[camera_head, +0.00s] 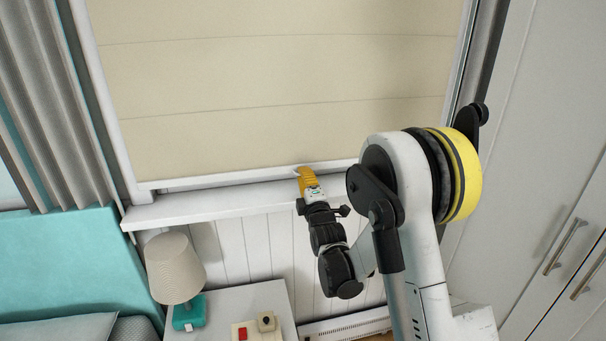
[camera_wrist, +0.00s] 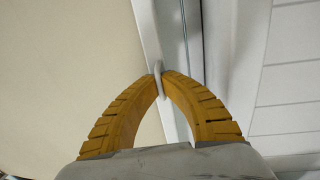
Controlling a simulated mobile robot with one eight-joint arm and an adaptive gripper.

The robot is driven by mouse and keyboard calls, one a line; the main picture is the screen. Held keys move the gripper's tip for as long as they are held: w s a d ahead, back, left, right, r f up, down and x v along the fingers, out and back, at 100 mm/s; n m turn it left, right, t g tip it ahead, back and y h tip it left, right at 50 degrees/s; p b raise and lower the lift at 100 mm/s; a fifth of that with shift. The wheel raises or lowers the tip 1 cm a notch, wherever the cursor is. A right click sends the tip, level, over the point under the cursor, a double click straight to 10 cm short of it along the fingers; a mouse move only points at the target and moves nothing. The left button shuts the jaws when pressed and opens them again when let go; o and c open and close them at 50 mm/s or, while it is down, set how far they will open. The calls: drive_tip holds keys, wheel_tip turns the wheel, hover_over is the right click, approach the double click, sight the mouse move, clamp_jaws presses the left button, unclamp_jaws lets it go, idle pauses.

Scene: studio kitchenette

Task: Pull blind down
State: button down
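The cream blind (camera_head: 280,75) hangs in the window, its fabric covering nearly the whole opening. Its bottom edge is just above the white window sill (camera_head: 215,204). My gripper (camera_head: 300,170) is at the blind's bottom edge, near the middle, with its yellow fingers. In the wrist view the fingertips of my gripper (camera_wrist: 161,73) come together around a small pale pull tab (camera_wrist: 158,67) at the edge of the blind (camera_wrist: 70,70). The tab is partly hidden by the fingers.
Below the sill is a nightstand (camera_head: 245,303) with a lamp (camera_head: 174,268) and small items on it. A teal bed headboard (camera_head: 65,265) and grey curtain (camera_head: 50,100) are at the left. White cabinets (camera_head: 545,130) with handles are at the right.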

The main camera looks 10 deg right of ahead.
drive_tip(key=c, duration=1.6)
unclamp_jaws()
drive_tip(key=shift+s, duration=0.1)
